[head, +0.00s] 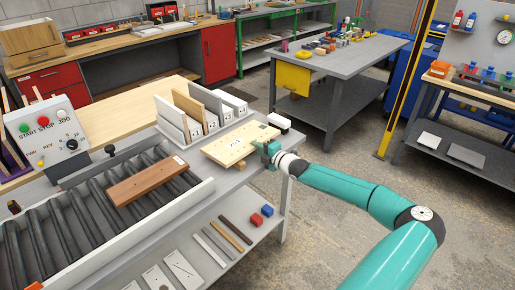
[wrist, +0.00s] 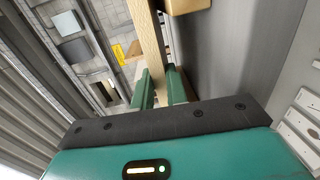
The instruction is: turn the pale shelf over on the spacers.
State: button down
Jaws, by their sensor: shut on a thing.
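The pale shelf (head: 232,147) lies about flat above the grey bench, with dark markings on its upper face. A wooden spacer (head: 238,166) shows under its near edge; any other spacer is hidden in the head view. My gripper (head: 269,149) is at the shelf's right end, shut on it. In the wrist view the shelf (wrist: 149,40) shows edge-on as a pale strip running between the two green fingers of my gripper (wrist: 160,80). A wooden block (wrist: 188,5) beside it at the top looks like a spacer.
A rack of numbered slots (head: 193,135) holding upright boards stands just behind the shelf. A white object (head: 279,121) sits at the bench's back right corner. A brown board (head: 148,181) lies on the roller conveyor (head: 95,207) at left. Open floor lies to the right.

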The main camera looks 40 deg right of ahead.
jog(key=shift+f, duration=0.15)
jog(key=shift+f+t, duration=0.35)
jog(key=shift+t, duration=0.05)
jog(key=c, duration=1.3)
grip_release()
jog(key=shift+f, duration=0.1)
jog(key=shift+s, duration=1.55)
jog(key=shift+s, duration=0.1)
